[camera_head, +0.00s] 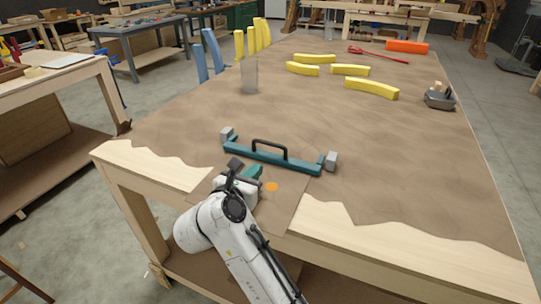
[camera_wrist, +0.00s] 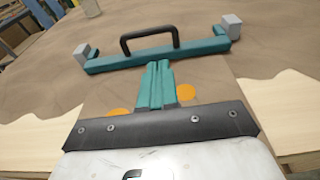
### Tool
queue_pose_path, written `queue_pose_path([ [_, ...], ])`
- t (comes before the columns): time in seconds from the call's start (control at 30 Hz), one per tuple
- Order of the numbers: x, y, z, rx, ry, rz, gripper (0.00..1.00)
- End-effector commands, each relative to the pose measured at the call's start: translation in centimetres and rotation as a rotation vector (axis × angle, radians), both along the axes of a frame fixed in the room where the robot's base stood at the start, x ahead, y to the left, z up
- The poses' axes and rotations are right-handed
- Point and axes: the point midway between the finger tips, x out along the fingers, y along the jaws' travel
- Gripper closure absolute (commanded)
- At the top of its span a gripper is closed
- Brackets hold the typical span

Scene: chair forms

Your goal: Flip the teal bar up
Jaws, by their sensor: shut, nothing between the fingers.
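The teal bar (camera_head: 302,165) lies low across the near part of the table, between two grey blocks (camera_head: 227,134) at its ends. A black arched handle (camera_head: 270,146) stands up from its middle. In the wrist view, the bar (camera_wrist: 110,63) runs across the upper part, with the handle (camera_wrist: 150,36) on top and a grey block (camera_wrist: 232,27) at the right end. My gripper (camera_head: 256,171) is just on the near side of the bar, pointing at it. In the wrist view, the teal fingers of my gripper (camera_wrist: 157,66) are together and empty, below the handle and apart from it.
Orange dots (camera_head: 271,187) mark the brown sheet near my gripper. Several yellow curved pieces (camera_head: 371,88) lie farther back, beside a dark grey tool (camera_head: 439,98). A grey upright piece (camera_head: 249,75) stands at back left. The table (camera_head: 420,185) is clear right of the bar.

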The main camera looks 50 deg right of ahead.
Motion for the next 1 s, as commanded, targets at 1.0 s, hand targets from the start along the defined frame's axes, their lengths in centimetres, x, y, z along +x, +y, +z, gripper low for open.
queue_pose_path([
  [1.0, 3.3, -9.3, -1.7, -0.003, 0.001, 0.001, 1.0],
])
